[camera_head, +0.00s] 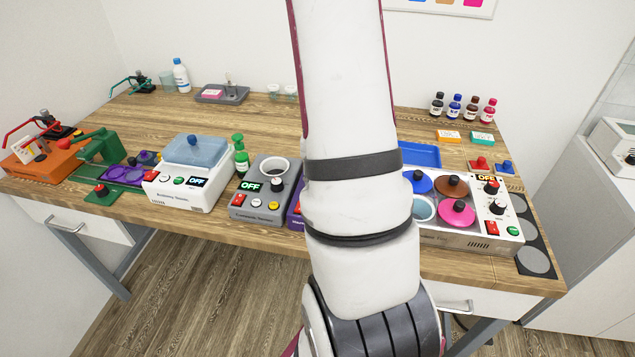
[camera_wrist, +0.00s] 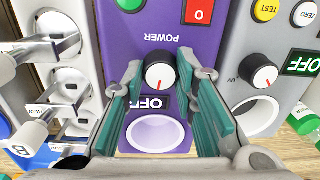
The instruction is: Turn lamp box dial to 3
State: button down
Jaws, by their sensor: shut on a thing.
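A purple box (camera_wrist: 125,42) fills the middle of the wrist view, its lettering upside down there. It has a dial (camera_wrist: 160,76) with a white cap and a red mark pointing down in the picture, towards a display (camera_wrist: 151,102) reading OFF. My gripper (camera_wrist: 160,67) has its teal-padded fingers on either side of the dial, shut on it. In the head view only a sliver of the purple box (camera_head: 295,212) shows; my arm hides the rest and the gripper. I cannot read a lamp box name or any dial numbers.
A grey box (camera_head: 262,204) with its own knob and OFF display stands close on one side of the purple box. A white box with a blue lid (camera_head: 192,153) is further left. Little room separates the boxes.

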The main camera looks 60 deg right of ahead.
jog(key=m, duration=1.1)
jog(key=shift+m, duration=0.4)
dwell(0.3)
jog(key=c, duration=1.3)
grip_release()
jog(key=shift+r, duration=0.1)
jog(key=r, duration=1.1)
jog(key=shift+s+a+r, duration=0.15)
jog(key=shift+s+r, duration=0.05)
jog(key=shift+r, duration=0.2)
